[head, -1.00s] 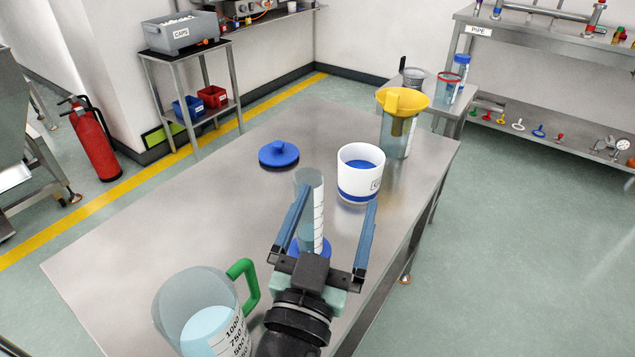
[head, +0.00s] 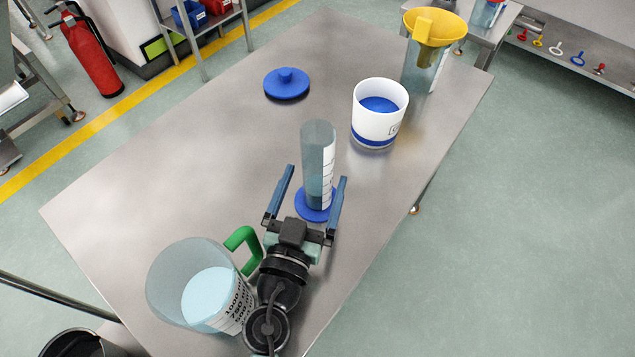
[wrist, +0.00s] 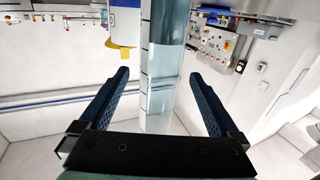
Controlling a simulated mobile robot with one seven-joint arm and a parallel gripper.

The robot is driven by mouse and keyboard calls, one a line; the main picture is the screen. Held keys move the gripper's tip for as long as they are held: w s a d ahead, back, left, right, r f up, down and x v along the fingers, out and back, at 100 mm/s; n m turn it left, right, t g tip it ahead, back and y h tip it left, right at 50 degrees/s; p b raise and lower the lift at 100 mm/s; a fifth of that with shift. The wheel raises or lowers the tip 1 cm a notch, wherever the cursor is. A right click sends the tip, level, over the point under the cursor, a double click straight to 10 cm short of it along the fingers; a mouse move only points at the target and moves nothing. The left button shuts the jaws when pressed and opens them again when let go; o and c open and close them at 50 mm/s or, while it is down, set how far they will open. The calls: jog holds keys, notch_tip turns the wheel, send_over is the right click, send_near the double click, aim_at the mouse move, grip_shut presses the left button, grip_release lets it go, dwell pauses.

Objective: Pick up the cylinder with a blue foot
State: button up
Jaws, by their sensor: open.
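The cylinder (head: 318,160) is a tall clear measuring cylinder with a round blue foot (head: 305,207) and some liquid in it. It stands upright on the steel table. My gripper (head: 317,174) is open, with a blue finger on each side of the cylinder's lower part as seen in the head view. How far the cylinder sits between the fingers in depth is hard to tell.
A beaker with a green handle (head: 243,240) stands close to the left of my gripper. A white tub (head: 378,123) with blue contents, a blue lid (head: 286,84) and a vessel with a yellow funnel (head: 434,27) are farther back. The table's (head: 170,165) left middle is clear.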

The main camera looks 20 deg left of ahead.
jog(key=shift+w+p, duration=0.7)
jog(key=shift+w, duration=2.45)
jog(key=shift+r, duration=0.1)
grip_shut()
